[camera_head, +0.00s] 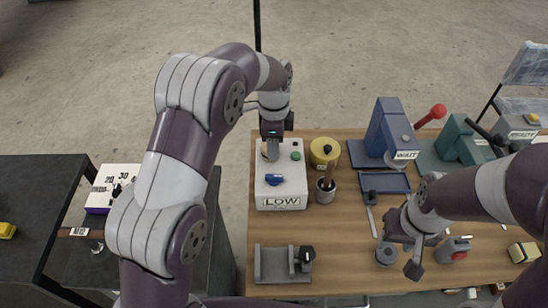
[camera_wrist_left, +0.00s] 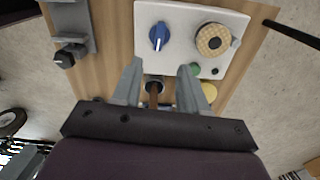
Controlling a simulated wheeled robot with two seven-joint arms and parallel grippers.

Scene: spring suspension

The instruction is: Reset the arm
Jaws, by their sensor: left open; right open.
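My left gripper (camera_head: 272,150) is open and hangs over the back of the white box (camera_head: 281,186) labelled LOW. In the left wrist view the open left fingers (camera_wrist_left: 160,88) point toward the white box (camera_wrist_left: 178,18), with nothing held between them. The box carries a blue knob (camera_head: 274,180), a green button (camera_head: 295,156) and a tan dial (camera_wrist_left: 213,40), which the left gripper mostly hides in the head view. My right gripper (camera_head: 402,250) is open, low over the right part of the table near a dark round part (camera_head: 386,255).
The wooden table (camera_head: 340,262) holds a yellow cylinder (camera_head: 324,152), a cup with a brown-handled tool (camera_head: 325,190), a grey bracket (camera_head: 272,264) and a blue press (camera_head: 386,130) marked WAIT. A green press (camera_head: 464,142) stands right. A white dial box (camera_head: 112,186) is left.

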